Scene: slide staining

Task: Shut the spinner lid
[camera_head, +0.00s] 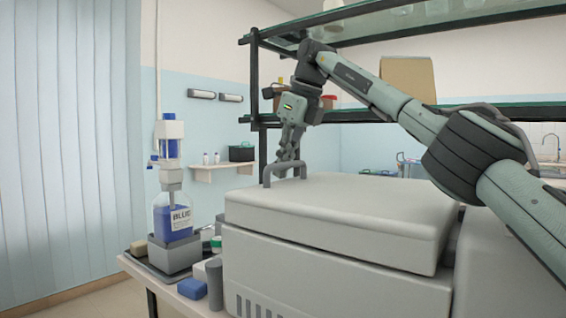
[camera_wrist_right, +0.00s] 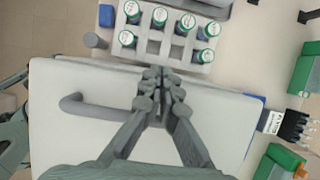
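The spinner is a large pale grey box (camera_head: 300,272) on the bench. Its lid (camera_head: 350,212) is a thick grey slab lying about level over the body, with a bar handle (camera_head: 268,176) near its far left edge. The lid (camera_wrist_right: 75,145) and handle (camera_wrist_right: 95,110) also show in the right wrist view. My right gripper (camera_head: 287,160) points down at the handle. In the right wrist view its fingertips (camera_wrist_right: 160,85) are together, with no object visible between them. The fingers hide the handle's right end, so contact is unclear. My left gripper is out of view.
A blue-liquid bottle dispenser (camera_head: 173,220) stands left of the spinner, with a blue block (camera_head: 192,288) near it. A rack (camera_wrist_right: 150,52) of green-capped bottles sits beyond the lid. A glass shelf (camera_head: 400,27) hangs above the arm.

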